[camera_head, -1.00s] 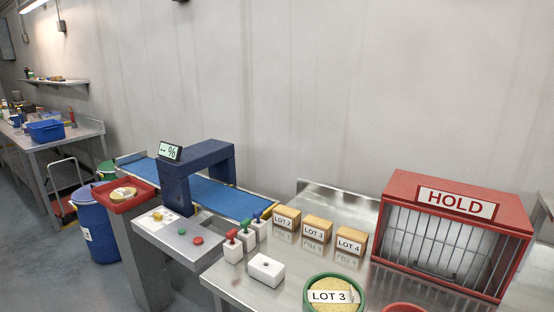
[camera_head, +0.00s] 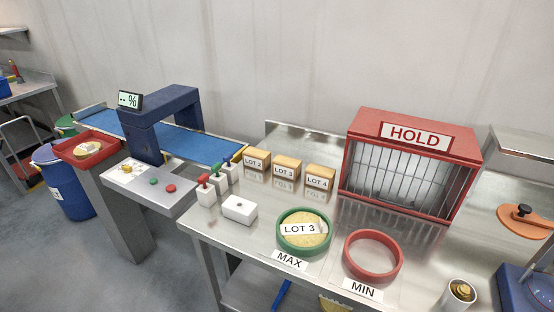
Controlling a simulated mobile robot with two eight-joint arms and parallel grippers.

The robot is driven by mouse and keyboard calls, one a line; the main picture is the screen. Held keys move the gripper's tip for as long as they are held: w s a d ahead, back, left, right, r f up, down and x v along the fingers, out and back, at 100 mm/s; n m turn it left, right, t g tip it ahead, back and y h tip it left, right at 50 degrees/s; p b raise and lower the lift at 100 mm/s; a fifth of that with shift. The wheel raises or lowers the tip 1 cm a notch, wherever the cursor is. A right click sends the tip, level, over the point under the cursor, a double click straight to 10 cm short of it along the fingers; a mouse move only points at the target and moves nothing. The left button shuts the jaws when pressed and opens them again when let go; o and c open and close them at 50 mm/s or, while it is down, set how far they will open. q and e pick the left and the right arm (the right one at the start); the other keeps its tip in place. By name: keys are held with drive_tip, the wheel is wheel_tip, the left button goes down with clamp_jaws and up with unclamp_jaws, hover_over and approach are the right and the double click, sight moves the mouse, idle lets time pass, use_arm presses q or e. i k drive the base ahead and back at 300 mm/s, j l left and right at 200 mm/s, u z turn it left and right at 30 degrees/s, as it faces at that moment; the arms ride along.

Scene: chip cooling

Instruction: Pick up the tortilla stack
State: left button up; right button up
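A round, pale yellow stack that looks like tortillas (camera_head: 305,241) lies inside a green ring (camera_head: 281,246) on the steel table. A "LOT 3" label covers part of it, and a "MAX" label lies in front of the ring. Another small pale yellow round item (camera_head: 88,150) lies in the red tray (camera_head: 67,150) at the left, partly under a white tag. Neither of my grippers shows in the head view.
A red ring (camera_head: 349,256) marked "MIN" stands empty right of the green ring. Blocks labelled LOT 2 (camera_head: 257,158), LOT 3 (camera_head: 287,167) and LOT 4 (camera_head: 320,176) stand behind. A red HOLD cage (camera_head: 360,133) is at the back right. A blue conveyor (camera_head: 190,138) runs at left.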

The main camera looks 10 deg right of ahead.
sight(301, 229)
drive_tip(key=k+z, duration=0.15)
drive_tip(key=z, duration=1)
drive_tip(key=i+j+z, duration=0.15)
drive_tip(key=j+z, duration=0.25)
drive_tip(key=j, duration=0.3)
drive_tip(key=j+z, duration=0.4)
drive_tip(key=j, duration=0.25)
